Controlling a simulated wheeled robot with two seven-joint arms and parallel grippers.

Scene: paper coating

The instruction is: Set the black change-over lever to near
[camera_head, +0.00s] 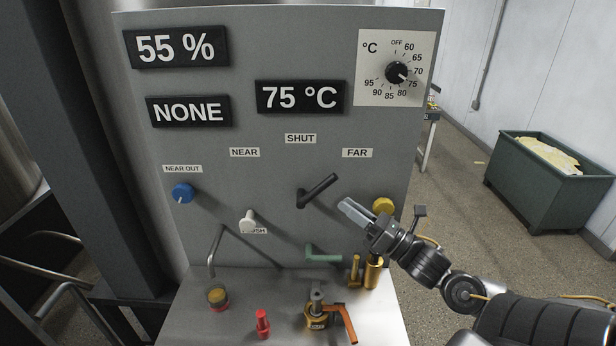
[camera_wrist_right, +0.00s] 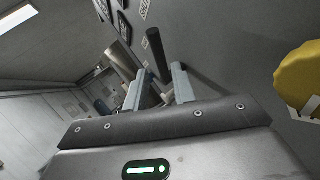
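The black change-over lever (camera_head: 318,190) is on the grey panel under the SHUT label (camera_head: 300,139). Its handle tilts up and right, toward the FAR label (camera_head: 357,153) and away from the NEAR label (camera_head: 245,152). My right gripper (camera_head: 346,208) is just right of and below the lever's handle, apart from it in the head view. In the right wrist view the gripper (camera_wrist_right: 158,88) has its two fingers spread, and the black lever (camera_wrist_right: 157,54) shows between and beyond the tips. No contact is visible. My left gripper is not in view.
A yellow knob (camera_head: 383,205) is close to my right gripper. A blue knob (camera_head: 182,193), a white knob (camera_head: 248,217) and a green handle (camera_head: 323,253) are also on the panel. An orange-handled valve (camera_head: 318,315) and a red fitting (camera_head: 263,323) stand on the metal ledge below.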

